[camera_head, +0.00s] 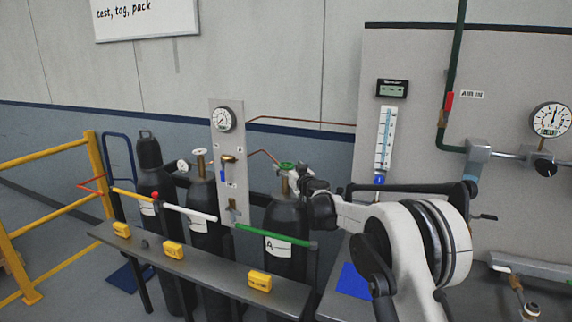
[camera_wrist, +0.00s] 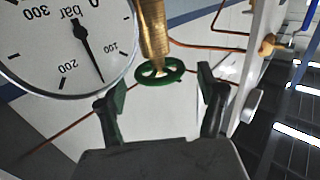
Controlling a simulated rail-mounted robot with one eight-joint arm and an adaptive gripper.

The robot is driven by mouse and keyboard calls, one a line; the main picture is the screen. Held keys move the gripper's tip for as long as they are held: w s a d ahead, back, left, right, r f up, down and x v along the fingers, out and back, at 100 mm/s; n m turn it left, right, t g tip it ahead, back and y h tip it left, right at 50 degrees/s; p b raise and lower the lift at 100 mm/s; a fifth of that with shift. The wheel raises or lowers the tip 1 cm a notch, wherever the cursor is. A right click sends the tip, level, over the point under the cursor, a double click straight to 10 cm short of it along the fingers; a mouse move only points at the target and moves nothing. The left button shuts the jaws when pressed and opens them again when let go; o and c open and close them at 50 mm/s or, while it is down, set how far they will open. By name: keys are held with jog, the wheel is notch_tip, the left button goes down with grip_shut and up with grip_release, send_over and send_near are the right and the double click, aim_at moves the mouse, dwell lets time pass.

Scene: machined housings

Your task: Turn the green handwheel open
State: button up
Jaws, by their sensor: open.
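The green handwheel (camera_head: 287,166) sits on a brass valve on top of the right gas cylinder (camera_head: 284,228) in the head view. In the wrist view the green handwheel (camera_wrist: 160,73) appears between and just beyond my fingertips, with the brass stem (camera_wrist: 152,30) behind it. My gripper (camera_wrist: 164,92) is open, one finger on each side of the wheel, and I see no clear contact. In the head view my gripper (camera_head: 305,180) is small and dark, close to the wheel's right side; its fingers are hard to make out there.
A pressure gauge (camera_wrist: 70,40) looms at the left in the wrist view. Copper tubing (camera_wrist: 215,76) runs behind the wheel. A gauge panel (camera_head: 228,150) stands left of the wheel. A bench (camera_head: 200,268) with yellow blocks and two more cylinders are at left. A wall panel (camera_head: 410,90) is at right.

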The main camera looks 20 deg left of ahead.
jog(key=shift+x, duration=1.3)
jog(key=c, duration=1.2)
